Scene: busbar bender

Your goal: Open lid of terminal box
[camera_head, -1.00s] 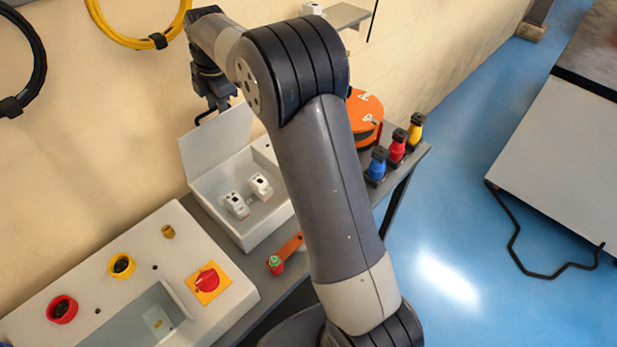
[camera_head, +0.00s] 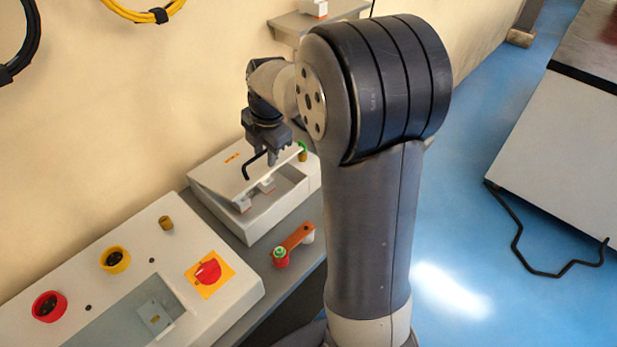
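The terminal box (camera_head: 262,222) is a pale open-topped case on the bench beside the wall, with white blocks (camera_head: 243,205) inside. Its pale lid (camera_head: 222,172), with a small orange label, is tilted low over the back of the box. The front stays uncovered, so the lid is partly open. My gripper (camera_head: 266,160) points down just over the lid, hiding part of it. A thin black hooked piece shows at the fingers; I cannot tell whether it is held or fixed to the lid. Contact with the lid and the finger gap are unclear.
A control panel (camera_head: 130,262) with a red rotary switch (camera_head: 208,272) stands at the left front. An orange-handled part (camera_head: 294,240) lies on the bench in front of the box. A wall shelf (camera_head: 300,22) is behind my arm.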

